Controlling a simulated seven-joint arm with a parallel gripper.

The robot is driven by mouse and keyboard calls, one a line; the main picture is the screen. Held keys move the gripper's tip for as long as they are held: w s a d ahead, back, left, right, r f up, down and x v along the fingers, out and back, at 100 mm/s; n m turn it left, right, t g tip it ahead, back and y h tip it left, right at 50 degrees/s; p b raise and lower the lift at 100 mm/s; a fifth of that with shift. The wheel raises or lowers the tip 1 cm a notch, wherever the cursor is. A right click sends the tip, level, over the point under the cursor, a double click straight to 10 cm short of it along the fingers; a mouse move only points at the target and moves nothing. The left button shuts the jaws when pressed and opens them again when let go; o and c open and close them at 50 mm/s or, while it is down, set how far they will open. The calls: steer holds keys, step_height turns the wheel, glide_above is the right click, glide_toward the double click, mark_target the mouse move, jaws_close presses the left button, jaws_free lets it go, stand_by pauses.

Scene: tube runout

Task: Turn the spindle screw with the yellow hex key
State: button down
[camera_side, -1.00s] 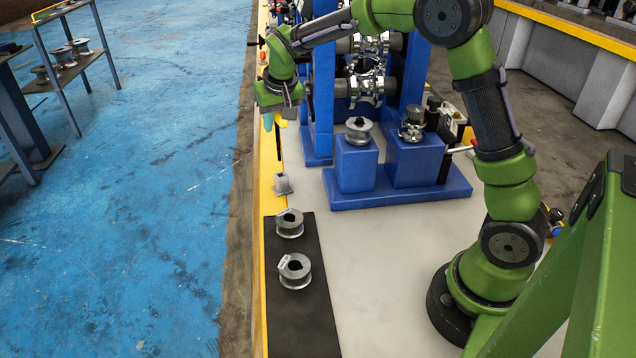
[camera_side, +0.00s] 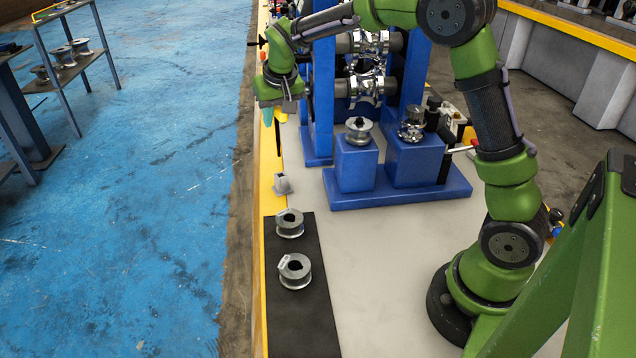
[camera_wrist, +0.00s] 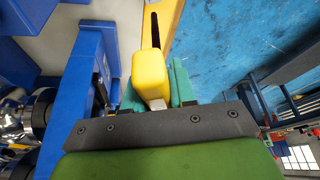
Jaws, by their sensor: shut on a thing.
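My gripper (camera_side: 274,114) is at the left of the blue roll stand, above the yellow table edge. In the wrist view my gripper (camera_wrist: 158,92) has its teal fingers shut on the yellow hex key (camera_wrist: 150,72). The key's yellow handle sits between the fingers, and a dark shaft stretches away from it over the table edge. The stand's spindles (camera_side: 342,89) carry shiny metal rolls (camera_side: 368,86) right of my gripper. I cannot make out the spindle screw.
A small grey block (camera_side: 282,184) sits at the table's left edge. Two metal rolls (camera_side: 289,222) lie on a black mat (camera_side: 300,325). Two more rolls stand on blue blocks (camera_side: 356,170) before the stand. The pale tabletop right of the mat is clear.

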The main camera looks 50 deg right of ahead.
steer(key=s+d+r+m+g+h, duration=0.25)
steer(key=s+d+r+m, duration=0.75)
steer(key=r, duration=0.5)
steer(key=s+d+r+m+g, duration=0.1)
steer(key=s+r+m+g, duration=0.15)
steer(key=s+m, duration=0.35)
steer(key=shift+w+f, duration=0.2)
steer(key=shift+f, duration=2.55)
steer(key=shift+d+f, duration=0.1)
steer(key=shift+f, duration=1)
steer(key=c, duration=1.5)
jaws_free()
jaws_close()
